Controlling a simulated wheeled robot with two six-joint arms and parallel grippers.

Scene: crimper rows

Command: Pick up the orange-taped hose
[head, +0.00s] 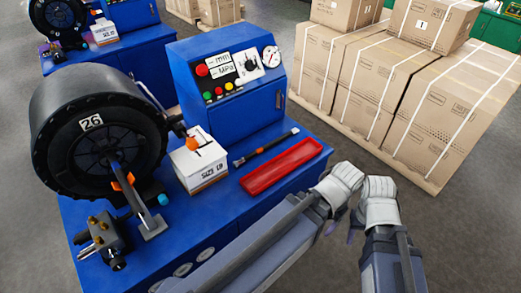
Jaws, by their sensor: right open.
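A short dark hose (268,146) with metal ends and a small orange-red band lies on the blue bench top, between the white box and the red tray. It is free of both grippers. My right gripper (353,230) is open, off the bench's right front edge, to the right of and nearer than the hose; its fingers are small and partly hidden by the wrist. My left gripper (331,227) is beside it, mostly hidden under its wrist, so its jaws cannot be made out.
A red tray (281,168), a white box (199,162), a blue control cabinet (225,85) and a large black reel marked 26 (91,123) stand on the blue bench (225,196). Strapped cartons (450,115) stand at right. Grey floor lies between bench and cartons.

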